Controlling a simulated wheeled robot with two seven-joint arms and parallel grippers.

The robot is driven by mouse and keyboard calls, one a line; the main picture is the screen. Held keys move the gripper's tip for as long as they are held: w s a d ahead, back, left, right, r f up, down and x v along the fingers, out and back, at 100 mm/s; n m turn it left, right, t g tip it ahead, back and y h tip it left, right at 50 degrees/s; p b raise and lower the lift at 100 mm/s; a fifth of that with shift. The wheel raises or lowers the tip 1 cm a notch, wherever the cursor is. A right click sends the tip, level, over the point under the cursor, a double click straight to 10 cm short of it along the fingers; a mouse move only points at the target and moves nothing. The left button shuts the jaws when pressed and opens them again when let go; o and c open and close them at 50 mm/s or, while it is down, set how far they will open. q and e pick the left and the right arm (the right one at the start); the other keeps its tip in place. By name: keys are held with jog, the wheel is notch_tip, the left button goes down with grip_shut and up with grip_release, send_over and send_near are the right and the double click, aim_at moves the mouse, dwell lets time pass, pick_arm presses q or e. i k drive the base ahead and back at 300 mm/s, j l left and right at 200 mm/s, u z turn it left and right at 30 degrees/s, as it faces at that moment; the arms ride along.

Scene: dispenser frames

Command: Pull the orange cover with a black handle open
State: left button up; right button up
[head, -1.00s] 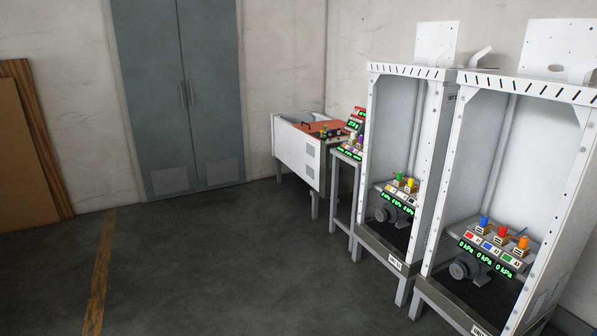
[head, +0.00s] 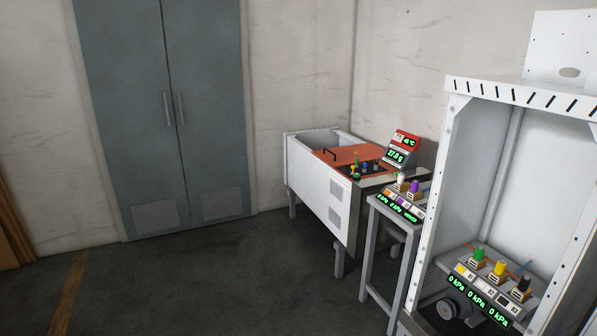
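The orange cover (head: 352,155) lies flat on top of a white cabinet (head: 318,187) near the back wall, in the middle right of the head view. Its black handle (head: 327,153) stands up at the cover's left part. Left of the cover, the cabinet top shows an open recess. Neither of my grippers is in view.
A small stand with knobs and green displays (head: 402,203) is beside the cabinet's right end. A tall white dispenser frame (head: 457,150) stands nearer on the right. Grey double doors (head: 165,120) are at the back left. The floor (head: 210,285) in front is clear.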

aim_at(354, 150)
jog(key=i, duration=3.6)
jog(key=i+u, duration=0.15)
jog(key=i, duration=0.6)
jog(key=i+l, duration=0.2)
jog(key=i, duration=0.55)
